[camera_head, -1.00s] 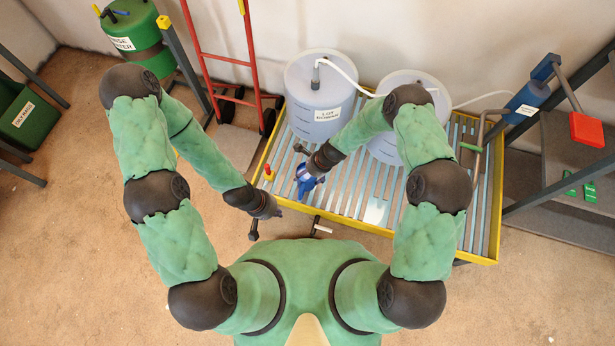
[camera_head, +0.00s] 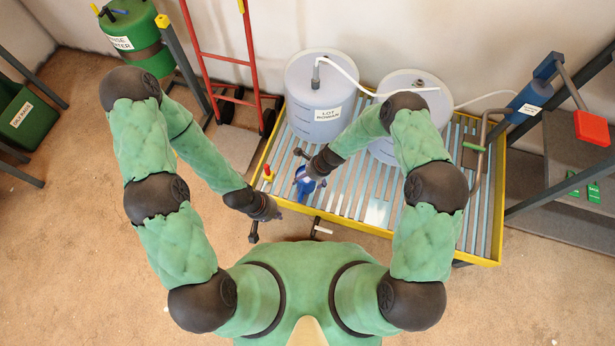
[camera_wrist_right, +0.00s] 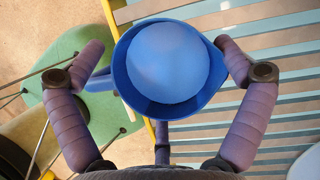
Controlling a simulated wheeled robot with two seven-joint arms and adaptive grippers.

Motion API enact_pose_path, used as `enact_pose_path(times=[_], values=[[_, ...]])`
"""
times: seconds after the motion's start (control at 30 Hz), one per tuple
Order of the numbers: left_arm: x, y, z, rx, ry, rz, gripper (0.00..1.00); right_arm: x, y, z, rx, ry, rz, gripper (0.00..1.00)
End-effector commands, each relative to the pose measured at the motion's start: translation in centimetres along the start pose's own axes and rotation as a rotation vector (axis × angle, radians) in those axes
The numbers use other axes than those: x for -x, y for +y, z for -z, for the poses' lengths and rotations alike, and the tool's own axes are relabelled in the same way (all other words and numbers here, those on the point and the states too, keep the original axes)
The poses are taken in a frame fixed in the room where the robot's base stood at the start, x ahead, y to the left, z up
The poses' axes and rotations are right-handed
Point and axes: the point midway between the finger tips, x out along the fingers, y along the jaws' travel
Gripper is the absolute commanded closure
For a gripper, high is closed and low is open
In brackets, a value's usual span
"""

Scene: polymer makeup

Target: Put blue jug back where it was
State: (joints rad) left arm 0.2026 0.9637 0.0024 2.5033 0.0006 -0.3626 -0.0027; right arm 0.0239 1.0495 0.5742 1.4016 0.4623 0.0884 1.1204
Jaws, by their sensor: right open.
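The blue jug (camera_head: 306,184) is at the left front part of the slatted rack in the head view. In the right wrist view the jug (camera_wrist_right: 168,65) is seen from above, with its round mouth facing the camera and a handle toward the left finger. My right gripper (camera_head: 303,170) is open, with one finger on each side of the jug in the wrist view (camera_wrist_right: 163,68). The right finger is close to the rim; contact is unclear. My left gripper (camera_head: 277,213) is low beside the rack's front left edge, away from the jug; its jaws are too small to read.
The yellow-edged slatted rack (camera_head: 487,225) holds a large labelled drum (camera_head: 310,80) and a second drum (camera_head: 418,85) behind the jug. A small red-topped item (camera_head: 268,173) is at the left edge. A red hand truck (camera_head: 220,60) stands at back left. The rack's front right is mostly clear.

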Motion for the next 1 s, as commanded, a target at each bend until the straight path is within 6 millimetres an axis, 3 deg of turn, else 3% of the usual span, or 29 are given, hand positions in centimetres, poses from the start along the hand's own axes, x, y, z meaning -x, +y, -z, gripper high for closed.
enact_pose_path(times=[0.23,0.7,1.0], values=[[0.8,0.3,0.0,0.000,0.000,0.000,1.00,1.5,-0.1,-0.1,-0.001,0.000,0.001,0.00],[4.7,1.7,-0.2,0.000,0.000,0.000,1.00,10.2,0.0,-0.1,-0.001,0.000,0.000,0.00],[5.4,1.9,-0.2,0.000,0.000,0.000,1.00,12.2,0.5,0.2,0.035,0.005,-0.003,0.00]])
